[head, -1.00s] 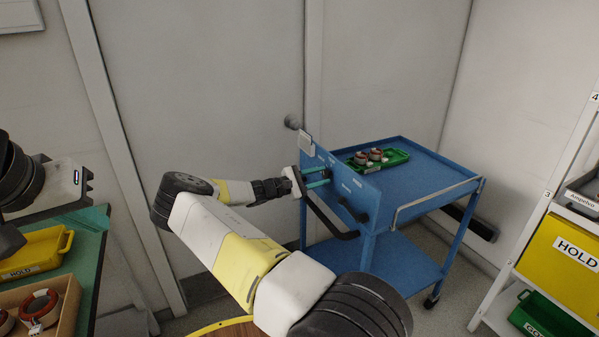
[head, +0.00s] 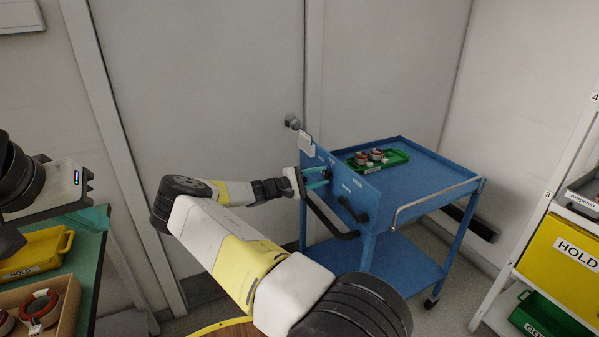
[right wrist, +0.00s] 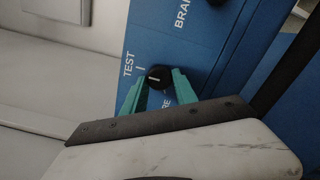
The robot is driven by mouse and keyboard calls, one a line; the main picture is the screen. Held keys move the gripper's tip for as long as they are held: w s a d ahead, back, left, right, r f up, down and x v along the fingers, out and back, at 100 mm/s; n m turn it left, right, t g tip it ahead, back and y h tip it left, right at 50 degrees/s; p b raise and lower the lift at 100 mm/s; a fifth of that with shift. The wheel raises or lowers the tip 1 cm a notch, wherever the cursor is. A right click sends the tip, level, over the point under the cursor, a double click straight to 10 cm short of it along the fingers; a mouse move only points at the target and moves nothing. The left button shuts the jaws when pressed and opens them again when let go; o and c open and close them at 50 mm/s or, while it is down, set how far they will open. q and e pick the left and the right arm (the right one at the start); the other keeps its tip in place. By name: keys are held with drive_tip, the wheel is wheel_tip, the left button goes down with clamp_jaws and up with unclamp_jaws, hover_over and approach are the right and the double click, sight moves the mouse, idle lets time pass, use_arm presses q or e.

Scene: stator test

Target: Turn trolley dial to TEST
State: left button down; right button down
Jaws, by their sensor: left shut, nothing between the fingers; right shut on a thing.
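The trolley dial (right wrist: 159,77) is a small round black knob with a white pointer line, on the blue end panel of the trolley (head: 418,178). My right gripper (head: 328,179) is shut on the dial. In the right wrist view its teal fingers (right wrist: 158,90) lie on either side of the knob. The word TEST (right wrist: 128,64) and a white tick are printed just left of the knob. The pointer lies close to that tick; I cannot tell if they line up exactly. A second label below is partly hidden by the fingers. My left gripper (head: 92,217) is shut and empty over the green bench.
A green tray (head: 396,158) with several stators sits on the trolley. A yellow HOLD bin (head: 66,242) stands on the left bench. A rack with a yellow HOLD bin (head: 566,255) stands at right.

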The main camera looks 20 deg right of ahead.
drive_tip(key=c, duration=1)
unclamp_jaws()
drive_tip(key=shift+o, duration=0.2)
drive_tip(key=shift+a, duration=0.1)
drive_tip(key=a, duration=0.7)
drive_tip(key=shift+s+a, duration=0.3)
drive_tip(key=shift+a, duration=0.05)
drive_tip(key=shift+d, duration=0.1)
